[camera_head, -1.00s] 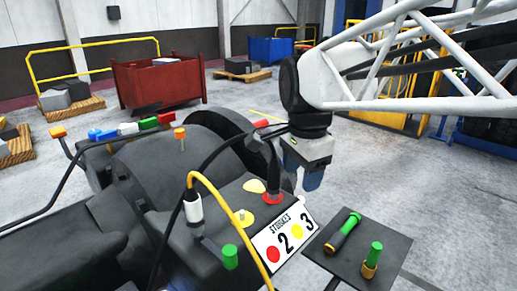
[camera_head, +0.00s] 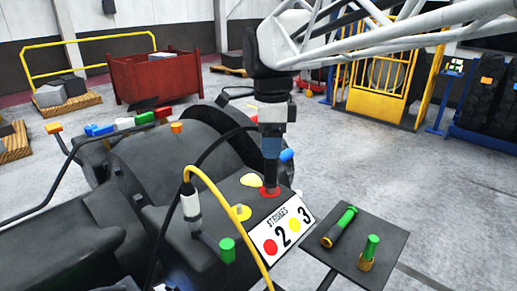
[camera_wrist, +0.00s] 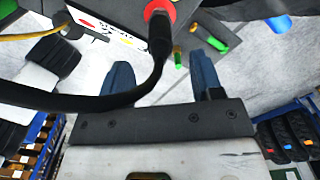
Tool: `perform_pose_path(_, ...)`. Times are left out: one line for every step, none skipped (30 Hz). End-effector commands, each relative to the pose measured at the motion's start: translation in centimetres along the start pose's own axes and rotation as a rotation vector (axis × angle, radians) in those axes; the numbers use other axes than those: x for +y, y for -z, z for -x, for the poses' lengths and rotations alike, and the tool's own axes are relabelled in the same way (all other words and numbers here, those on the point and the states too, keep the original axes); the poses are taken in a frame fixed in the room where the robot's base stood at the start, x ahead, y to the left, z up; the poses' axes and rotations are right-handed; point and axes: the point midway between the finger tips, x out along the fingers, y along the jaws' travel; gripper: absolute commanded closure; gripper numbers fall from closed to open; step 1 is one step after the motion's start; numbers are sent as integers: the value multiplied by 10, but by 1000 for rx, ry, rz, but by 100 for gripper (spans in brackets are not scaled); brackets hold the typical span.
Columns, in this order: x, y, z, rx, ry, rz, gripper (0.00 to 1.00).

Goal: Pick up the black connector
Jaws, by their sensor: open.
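The black connector (camera_head: 270,183) stands upright on a red ring on the dark machine housing, and its black cable (camera_head: 212,152) arches away to the left. In the head view my gripper (camera_head: 272,150) points down over the connector and hides its upper part. In the wrist view the black connector (camera_wrist: 159,38) rises from the red ring, and the cable bends left across one finger. My gripper (camera_wrist: 163,72) is open there. Its two blue fingers stand apart with the connector's cable end between or just beyond them; I cannot tell which.
A white connector (camera_head: 191,204) with a yellow cable stands to the left. A white plate (camera_head: 282,230) with numbers and coloured dots lies in front. A dark side table (camera_head: 388,228) at right carries a green-handled tool (camera_head: 340,227) and a green-topped piece (camera_head: 370,250).

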Motion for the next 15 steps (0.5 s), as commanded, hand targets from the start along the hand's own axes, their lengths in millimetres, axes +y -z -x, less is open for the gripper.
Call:
perform_pose_path(0, 0, -2, 0, -1, 0, 40)
perform_pose_path(0, 0, -3, 0, -1, 0, 40)
perform_pose_path(0, 0, -6, 0, -1, 0, 40)
perform_pose_path(0, 0, -8, 0, -1, 0, 40)
perform_pose_path(0, 0, -10, 0, -1, 1, 40)
perform_pose_path(0, 0, -14, 1, -2, 1, 40)
perform_pose_path(0, 0, -17, 1, -2, 1, 40)
perform_pose_path(0, 0, -19, 1, -2, 1, 40)
perform_pose_path(0, 0, -22, 1, -2, 1, 40)
perform_pose_path(0, 0, -23, 0, -1, 1, 40)
perform_pose_path(0, 0, -24, 0, -1, 1, 40)
perform_pose_path(0, 0, -26, 0, 0, 1, 40)
perform_pose_path(0, 0, -26, 0, 0, 1, 40)
perform_pose_path(0, 0, -26, 0, 0, 1, 40)
perform_pose_path(0, 0, -26, 0, 0, 1, 40)
